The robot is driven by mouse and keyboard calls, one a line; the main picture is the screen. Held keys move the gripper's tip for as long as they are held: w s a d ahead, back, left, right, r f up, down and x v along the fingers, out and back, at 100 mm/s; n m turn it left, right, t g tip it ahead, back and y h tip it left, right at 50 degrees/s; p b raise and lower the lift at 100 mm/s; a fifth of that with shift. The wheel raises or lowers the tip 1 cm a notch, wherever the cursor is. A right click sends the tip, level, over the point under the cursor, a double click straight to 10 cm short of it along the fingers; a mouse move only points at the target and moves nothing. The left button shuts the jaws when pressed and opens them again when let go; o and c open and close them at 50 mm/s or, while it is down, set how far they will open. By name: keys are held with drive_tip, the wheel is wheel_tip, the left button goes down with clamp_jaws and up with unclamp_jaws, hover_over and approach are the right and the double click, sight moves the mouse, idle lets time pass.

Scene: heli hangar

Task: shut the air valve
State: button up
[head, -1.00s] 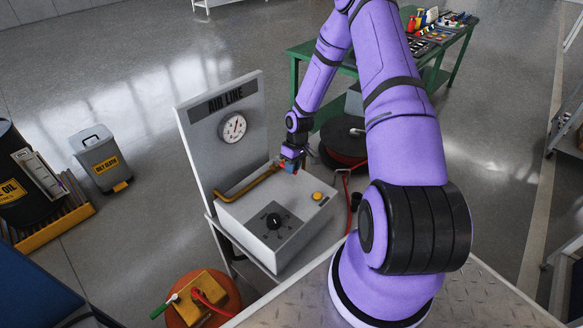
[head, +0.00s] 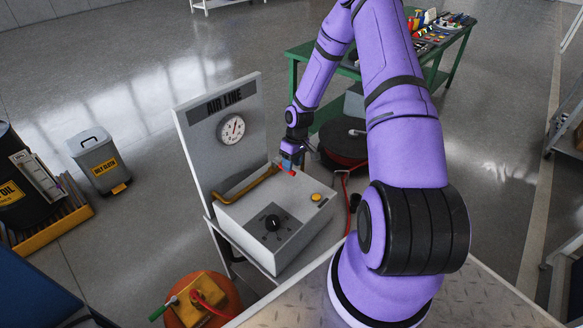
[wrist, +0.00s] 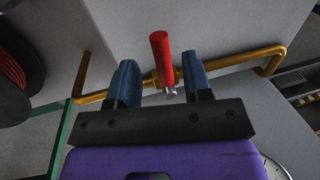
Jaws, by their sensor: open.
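The air valve has a red lever handle (wrist: 161,55) on a brass pipe (wrist: 228,61) that runs along the grey air line unit (head: 255,240). In the wrist view the lever stands out between the two blue fingers of my gripper (wrist: 163,82). The fingers are open, with a gap on each side of the lever. In the head view my gripper (head: 291,162) is at the right end of the brass pipe (head: 247,185), with a bit of the red handle (head: 284,168) showing beside it.
The upright "AIR LINE" panel (head: 205,140) with a gauge (head: 231,129) stands behind the pipe. A black knob (head: 272,222) and a yellow button (head: 316,197) are on the unit's top. A hose reel (head: 343,140) stands close behind my gripper.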

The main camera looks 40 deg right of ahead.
wheel_tip(320, 180, up, 8)
drive_tip(key=d, duration=0.1)
drive_tip(key=shift+w+d+r, duration=0.15)
drive_tip(key=shift+d+r, duration=0.1)
drive_tip(key=shift+d, duration=0.05)
idle(0.4)
drive_tip(key=s+a+r+t+h, duration=0.1)
drive_tip(key=s+a+r, duration=0.2)
drive_tip(key=r, duration=0.7)
drive_tip(key=s+a+r+m+h, duration=0.15)
drive_tip(key=a+r, duration=0.25)
drive_tip(key=r, duration=0.5)
drive_tip(key=s+a+r+n+t+h, duration=0.1)
drive_tip(key=s+a+r, duration=0.2)
drive_tip(key=r, duration=0.7)
drive_tip(key=s+a+r+t, duration=0.1)
drive_tip(key=s+a+r, duration=0.2)
drive_tip(key=s, duration=0.4)
drive_tip(key=s+a+r+m+t+y, duration=0.1)
drive_tip(key=s+a+r, duration=0.1)
drive_tip(key=s+r, duration=0.2)
drive_tip(key=s+a+r+m+t, duration=0.1)
drive_tip(key=s+a+r, duration=0.2)
drive_tip(key=s, duration=0.7)
drive_tip(key=shift+a+r+t, duration=0.3)
drive_tip(key=shift+a+r, duration=0.05)
drive_tip(key=shift+r, duration=0.45)
drive_tip(key=shift+s, duration=0.1)
